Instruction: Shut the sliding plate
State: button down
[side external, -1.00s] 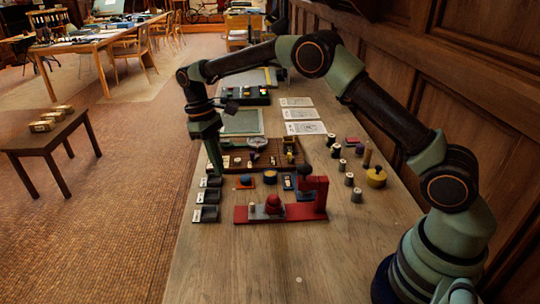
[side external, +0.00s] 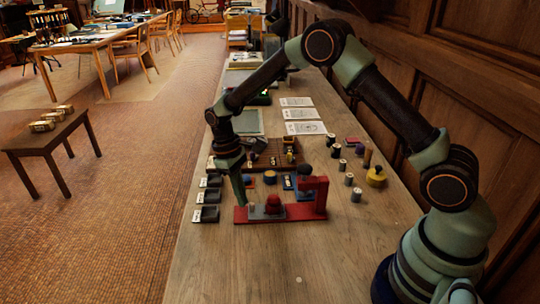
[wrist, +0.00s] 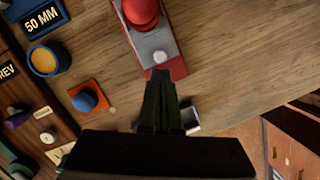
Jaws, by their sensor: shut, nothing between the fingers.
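A red press-like device stands on the wooden table, with a long red base (side external: 307,212) and a red upright at its right end. A grey plate (side external: 257,213) lies on the base towards its left end, with a red dome (side external: 273,203) on it. In the wrist view the grey plate (wrist: 150,38) shows a small pale round knob, and the red base (wrist: 178,68) reaches just past it. My gripper (side external: 241,203) is shut and empty, tips low at the left end of the base. In the wrist view my gripper (wrist: 160,75) is by the plate's outer end; contact is unclear.
Dark labelled blocks (side external: 208,198) lie left of the device along the table edge. Several small cylinders (side external: 349,179) stand right. The table in front is mostly clear.

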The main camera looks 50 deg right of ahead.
dwell(0.3)
jog(key=shift+s+d, duration=2.85)
jog(key=shift+s, duration=0.05)
jog(key=w, duration=0.2)
jog(key=w+a, duration=0.1)
jog(key=shift+w+a, duration=0.1)
jog(key=shift+w, duration=0.3)
jog(key=v, duration=1)
notch_tip(320, 180, up, 10)
jog(key=m+t, duration=0.1)
jog(key=t, duration=0.3)
send_over(262, 205)
jog(key=s, duration=0.2)
jog(key=s+r+m+t, duration=0.2)
jog(key=s+t, duration=0.2)
jog(key=s, duration=0.6)
jog(key=shift+s+r+m, duration=0.15)
jog(key=shift+r+m, duration=0.1)
jog(key=shift+m, duration=0.05)
